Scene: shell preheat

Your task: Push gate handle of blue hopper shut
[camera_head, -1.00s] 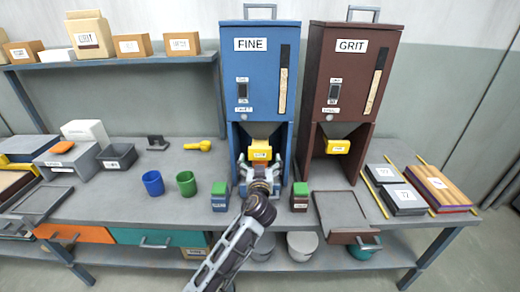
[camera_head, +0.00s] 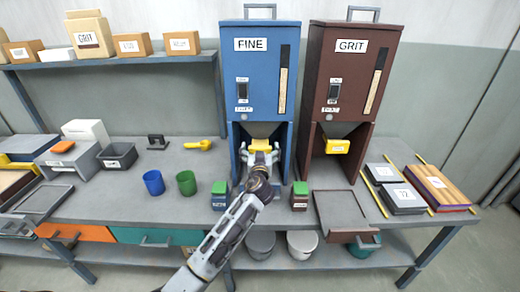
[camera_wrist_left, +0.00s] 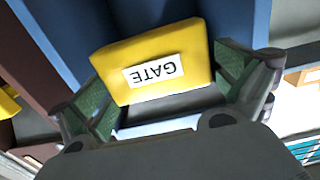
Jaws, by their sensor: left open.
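The blue hopper (camera_head: 262,70), labelled FINE, stands on the bench in the middle of the head view. Its yellow gate handle (camera_head: 260,145) sits under the funnel. In the left wrist view the handle (camera_wrist_left: 155,62) shows large, with an upside-down GATE label. My left gripper (camera_head: 260,158) is open, right at the handle's front. In the wrist view its green-padded fingers (camera_wrist_left: 165,100) lie on either side of the handle's near edge; I cannot tell whether they touch it. My right gripper is not in view.
The brown GRIT hopper (camera_head: 350,75) with its own yellow handle (camera_head: 337,146) stands close on the right. Small green-topped containers (camera_head: 220,195) (camera_head: 299,195) stand on both sides of my left arm. Blue (camera_head: 153,182) and green (camera_head: 186,182) cups stand to the left.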

